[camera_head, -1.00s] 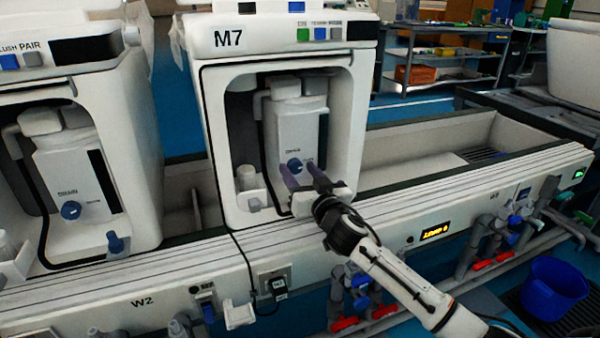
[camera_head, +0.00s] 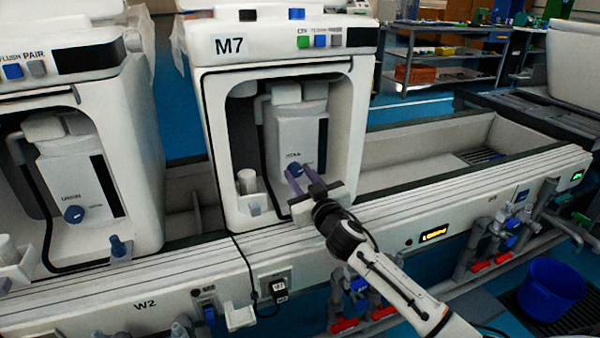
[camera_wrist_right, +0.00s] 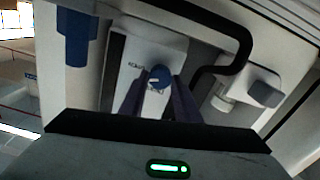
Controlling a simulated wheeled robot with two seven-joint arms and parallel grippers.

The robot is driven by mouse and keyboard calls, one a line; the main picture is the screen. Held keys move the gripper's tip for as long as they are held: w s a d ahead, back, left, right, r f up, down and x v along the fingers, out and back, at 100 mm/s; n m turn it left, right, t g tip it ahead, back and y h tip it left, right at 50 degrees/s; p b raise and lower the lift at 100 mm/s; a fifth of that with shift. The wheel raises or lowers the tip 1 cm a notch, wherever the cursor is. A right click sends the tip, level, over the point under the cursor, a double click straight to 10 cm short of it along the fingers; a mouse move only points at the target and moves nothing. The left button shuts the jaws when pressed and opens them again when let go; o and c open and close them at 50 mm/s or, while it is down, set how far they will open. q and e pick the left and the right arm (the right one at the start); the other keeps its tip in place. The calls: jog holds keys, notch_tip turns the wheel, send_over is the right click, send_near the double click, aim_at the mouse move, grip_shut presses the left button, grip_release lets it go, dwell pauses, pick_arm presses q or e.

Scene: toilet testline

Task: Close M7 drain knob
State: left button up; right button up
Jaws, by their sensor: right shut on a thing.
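The M7 unit (camera_head: 228,120) is a white housing with an open front at the middle of the head view. Its drain knob (camera_head: 297,170) is a small blue dial on the inner grey-white body; it also shows in the right wrist view (camera_wrist_right: 159,78), with a light mark on its face. My right gripper (camera_head: 297,176) reaches into the opening from the front, its fingers shut on the knob from both sides. In the right wrist view the two dark fingers (camera_wrist_right: 160,92) flank the knob and partly cover it. My left gripper is not in view.
A similar unit with its own blue knob (camera_head: 74,214) stands at the left. A white bottle or cup (camera_head: 247,181) sits inside M7's opening, left of the gripper. The long bench rail (camera_head: 440,212) runs below. A blue bucket (camera_head: 552,288) stands at the lower right.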

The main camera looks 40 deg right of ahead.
jog(key=n+p, duration=0.1)
jog(key=n, duration=0.1)
jog(key=shift+r+n, duration=0.1)
jog(key=shift+n, duration=0.3)
jog(key=n+p, duration=0.1)
jog(key=n, duration=0.2)
jog(key=shift+n, duration=0.3)
jog(key=n+p, duration=0.1)
jog(key=n, duration=0.4)
jog(key=shift+a+n+p, duration=0.1)
jog(key=shift+n+p, duration=0.2)
jog(key=shift+n, duration=0.1)
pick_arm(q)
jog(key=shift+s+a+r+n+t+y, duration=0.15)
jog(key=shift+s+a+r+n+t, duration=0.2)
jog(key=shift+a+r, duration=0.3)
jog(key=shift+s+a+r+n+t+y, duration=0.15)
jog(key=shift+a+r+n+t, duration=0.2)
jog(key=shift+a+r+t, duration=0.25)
pick_arm(e)
jog(key=shift+n, duration=0.9)
jog(key=shift+f, duration=0.2)
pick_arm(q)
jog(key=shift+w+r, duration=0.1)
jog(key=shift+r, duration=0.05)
